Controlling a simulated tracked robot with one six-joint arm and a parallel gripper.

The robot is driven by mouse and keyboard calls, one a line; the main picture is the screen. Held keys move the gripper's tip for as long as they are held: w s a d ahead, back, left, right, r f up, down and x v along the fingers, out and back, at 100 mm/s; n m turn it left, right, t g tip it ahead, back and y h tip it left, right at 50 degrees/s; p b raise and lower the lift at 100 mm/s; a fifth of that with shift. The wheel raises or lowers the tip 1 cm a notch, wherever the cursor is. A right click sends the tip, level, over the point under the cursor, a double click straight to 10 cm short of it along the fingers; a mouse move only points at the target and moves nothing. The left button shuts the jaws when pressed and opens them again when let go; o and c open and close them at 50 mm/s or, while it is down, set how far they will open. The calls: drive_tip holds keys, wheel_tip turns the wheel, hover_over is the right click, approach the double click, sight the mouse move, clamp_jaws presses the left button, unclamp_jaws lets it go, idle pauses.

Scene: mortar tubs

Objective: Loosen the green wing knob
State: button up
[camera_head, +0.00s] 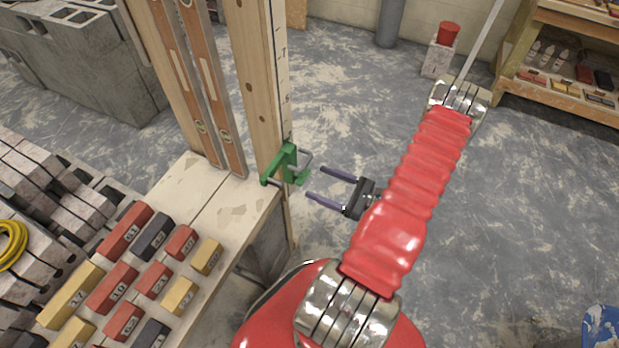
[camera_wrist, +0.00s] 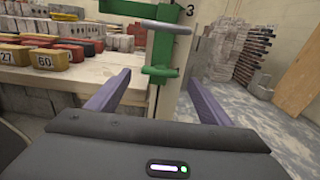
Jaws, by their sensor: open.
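A green clamp (camera_head: 287,160) sits on the upright wooden post at the bench's edge. Its green wing knob (camera_wrist: 160,74) shows in the wrist view as a flat, wide piece below a grey bar (camera_wrist: 165,27). In the body view the knob (camera_head: 300,177) is small, on the clamp's right side. My gripper (camera_head: 315,183) is open and empty, its two purple fingers pointing left at the clamp with a small gap. In the wrist view the knob appears between the fingertips (camera_wrist: 158,84), ahead of them; the exact distance is hard to tell.
The bench (camera_head: 215,205) carries several numbered coloured blocks (camera_head: 124,229). Two spirit levels (camera_head: 208,90) lean beside the wooden post (camera_head: 258,80). Grey concrete blocks (camera_head: 90,65) stand behind. A shelf (camera_head: 575,60) stands at far right. The floor right of the bench is mostly clear.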

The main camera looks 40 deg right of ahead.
sight(301, 176)
drive_tip(key=shift+x, duration=2.4)
drive_tip(key=shift+c, duration=0.2)
drive_tip(key=c, duration=0.9)
drive_tip(key=shift+d, duration=0.15)
drive_tip(key=shift+c, duration=0.5)
